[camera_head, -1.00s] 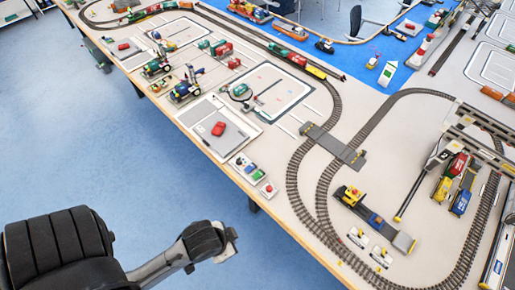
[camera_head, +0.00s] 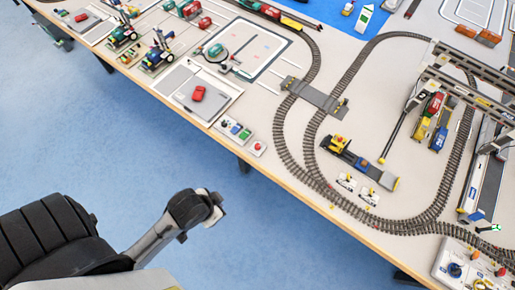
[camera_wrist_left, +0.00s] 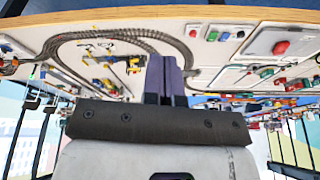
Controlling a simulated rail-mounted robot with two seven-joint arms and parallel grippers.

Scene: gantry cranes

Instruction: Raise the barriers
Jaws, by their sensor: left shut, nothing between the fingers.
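The grey level crossing (camera_head: 314,95) lies over the two tracks in the head view, with small yellow-marked posts at its ends. The barrier arms are too small to tell whether they are up or down. A small panel with green, blue and white controls (camera_head: 233,130) sits at the table's front edge, beside a white box with a red button (camera_head: 257,148). My left gripper (camera_head: 215,207) is off the table, over the blue floor, apart from both. In the left wrist view its dark fingers (camera_wrist_left: 166,75) are together and empty, covering part of the table. My right gripper is out of view.
A yellow-and-black vehicle (camera_head: 337,144) and two small white cars stand inside the track loop. A gantry crane (camera_head: 465,90) stands at the right. Another control box (camera_head: 460,266) sits at the lower right. The floor before the table is clear.

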